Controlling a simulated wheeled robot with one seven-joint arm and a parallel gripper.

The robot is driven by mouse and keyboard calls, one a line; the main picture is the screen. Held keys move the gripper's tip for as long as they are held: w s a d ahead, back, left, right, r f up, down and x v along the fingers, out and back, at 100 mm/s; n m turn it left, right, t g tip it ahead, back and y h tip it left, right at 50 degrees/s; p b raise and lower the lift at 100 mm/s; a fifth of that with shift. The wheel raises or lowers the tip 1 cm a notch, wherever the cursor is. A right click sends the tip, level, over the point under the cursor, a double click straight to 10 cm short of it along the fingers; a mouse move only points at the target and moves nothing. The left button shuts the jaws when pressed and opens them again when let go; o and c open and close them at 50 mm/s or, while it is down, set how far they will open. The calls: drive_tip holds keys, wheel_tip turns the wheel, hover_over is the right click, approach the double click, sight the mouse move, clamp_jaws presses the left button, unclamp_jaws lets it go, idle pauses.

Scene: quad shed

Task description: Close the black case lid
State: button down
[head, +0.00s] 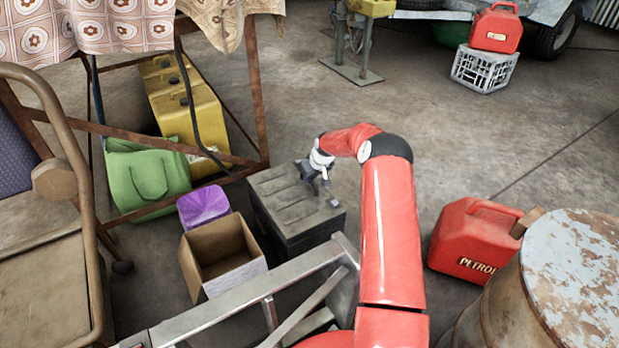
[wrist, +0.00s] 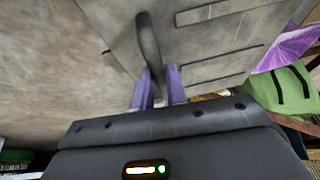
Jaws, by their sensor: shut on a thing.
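The black case (head: 318,233) stands on the floor left of my arm in the head view. Its ribbed dark lid (head: 283,200) lies about flat over the body; whether it is fully seated I cannot tell. My gripper (head: 321,172) is at the lid's far right edge. In the wrist view, my gripper's purple fingers (wrist: 159,72) are shut on a dark curved handle (wrist: 148,38), beside the grey, grooved lid surface (wrist: 205,45). The handle's far end between the fingers is partly hidden.
An open cardboard box (head: 222,255) and a purple box (head: 203,206) stand left of the case. A table leg (head: 257,90) and green bag (head: 147,177) are behind. A red petrol can (head: 475,240) and rusty drum (head: 560,280) stand right.

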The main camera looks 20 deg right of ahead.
drive_tip(key=shift+d+f, duration=0.2)
drive_tip(key=shift+d, duration=0.05)
drive_tip(key=c, duration=1.4)
unclamp_jaws()
drive_tip(key=shift+f, duration=0.1)
drive_tip(key=v, duration=0.8)
